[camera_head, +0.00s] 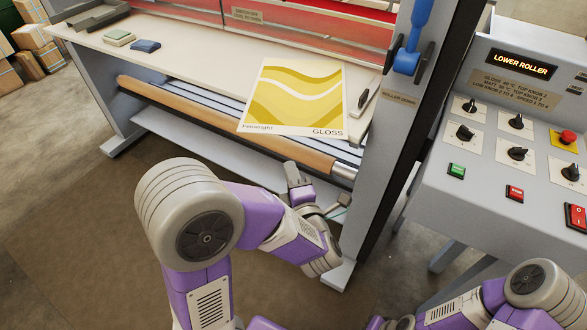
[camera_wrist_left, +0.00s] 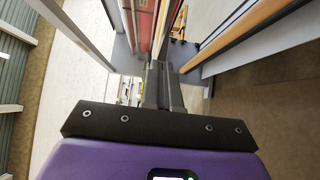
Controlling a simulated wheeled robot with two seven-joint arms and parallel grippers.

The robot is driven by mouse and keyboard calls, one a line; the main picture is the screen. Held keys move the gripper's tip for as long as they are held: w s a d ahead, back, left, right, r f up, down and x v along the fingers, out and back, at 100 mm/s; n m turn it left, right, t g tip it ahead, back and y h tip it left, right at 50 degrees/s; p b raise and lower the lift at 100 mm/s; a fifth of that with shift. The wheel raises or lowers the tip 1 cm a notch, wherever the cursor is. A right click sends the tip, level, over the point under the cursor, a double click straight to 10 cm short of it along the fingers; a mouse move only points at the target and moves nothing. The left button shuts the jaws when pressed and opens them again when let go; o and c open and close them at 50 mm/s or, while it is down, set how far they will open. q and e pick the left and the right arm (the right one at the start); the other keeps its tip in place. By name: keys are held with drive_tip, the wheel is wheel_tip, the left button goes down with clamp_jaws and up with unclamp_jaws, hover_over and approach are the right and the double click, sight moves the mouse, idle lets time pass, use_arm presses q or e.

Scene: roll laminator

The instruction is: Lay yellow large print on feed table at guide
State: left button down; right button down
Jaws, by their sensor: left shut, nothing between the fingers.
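The yellow large print (camera_head: 295,97), with white waves and the words "Filmbright" and "GLOSS", lies face up at the right end of the pale feed table (camera_head: 190,52). Its lower left corner extends past the table's front edge. A small black piece, perhaps the guide (camera_head: 363,98), stands just right of the print, with a narrow gap between. My left gripper (camera_head: 293,172) is below the print's near edge, in front of the machine, apart from the print. Its fingers (camera_wrist_left: 163,85) are shut and empty in the left wrist view. My right gripper is out of view.
A wooden-coloured roller (camera_head: 225,122) runs below the table's front edge. A grey upright with a blue handle (camera_head: 407,58) stands right of the table, then the control panel (camera_head: 520,120). Small green and blue blocks (camera_head: 145,46) lie at the table's left; its middle is clear.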

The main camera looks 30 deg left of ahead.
use_arm(q)
drive_tip(key=w+a, duration=0.3)
drive_tip(key=w, duration=0.5)
drive_tip(key=shift+w+a+p, duration=0.35)
drive_tip(key=shift+a+p, duration=0.05)
drive_tip(key=shift+p, duration=0.05)
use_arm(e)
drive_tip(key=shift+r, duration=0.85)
